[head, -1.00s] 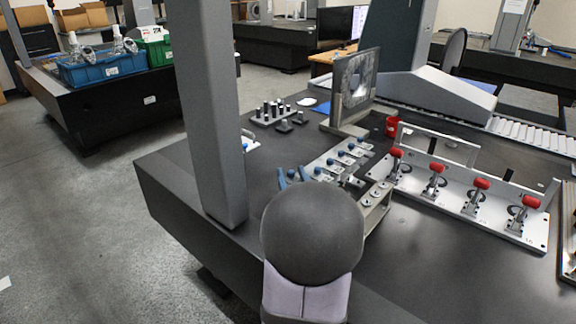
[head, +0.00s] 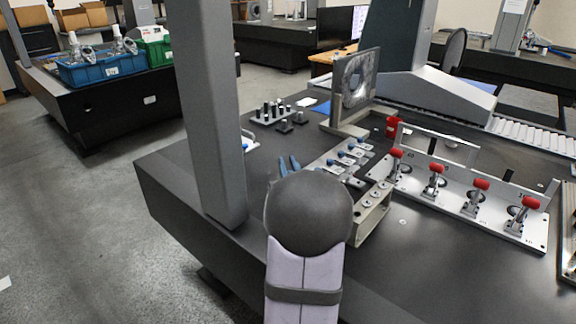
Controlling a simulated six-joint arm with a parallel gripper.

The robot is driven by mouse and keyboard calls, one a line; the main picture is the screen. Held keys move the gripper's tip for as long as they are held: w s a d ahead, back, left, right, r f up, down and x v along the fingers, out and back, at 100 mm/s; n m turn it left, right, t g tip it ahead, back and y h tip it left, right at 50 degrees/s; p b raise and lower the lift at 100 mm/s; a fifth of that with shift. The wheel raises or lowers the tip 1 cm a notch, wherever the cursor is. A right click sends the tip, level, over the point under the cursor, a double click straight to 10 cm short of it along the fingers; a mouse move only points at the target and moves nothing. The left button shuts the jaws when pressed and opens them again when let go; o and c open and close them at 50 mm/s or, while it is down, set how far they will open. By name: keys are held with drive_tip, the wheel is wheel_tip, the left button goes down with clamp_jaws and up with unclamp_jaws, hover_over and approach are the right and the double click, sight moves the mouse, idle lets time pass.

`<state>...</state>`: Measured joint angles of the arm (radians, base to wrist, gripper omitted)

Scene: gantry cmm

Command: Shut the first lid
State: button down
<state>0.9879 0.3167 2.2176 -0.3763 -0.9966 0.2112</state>
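A row of small metal pieces with blue knobs (head: 343,154) stands on the dark table, beyond my arm. Their near end is hidden by my arm's dark rounded joint, and I cannot tell which piece is the first lid or how far it is open. My gripper (head: 289,163) shows as two blue fingertips just past that joint, left of the row. The tips are a little apart with nothing visible between them. Its lower part is hidden, and I see no contact with the row.
A metal block with round holes (head: 374,208) stands right of my arm. Further right is a white fixture with several red-handled clamps (head: 466,203). An upright framed plate (head: 355,85) stands behind the row. A grey column (head: 213,120) rises at the left. Small dark pins (head: 270,113) stand behind.

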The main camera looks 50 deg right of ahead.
drive_tip(key=shift+s, duration=2.35)
drive_tip(key=shift+f, duration=0.1)
drive_tip(key=c, duration=1.7)
unclamp_jaws()
drive_tip(key=shift+s, duration=0.15)
drive_tip(key=shift+v, duration=3.6)
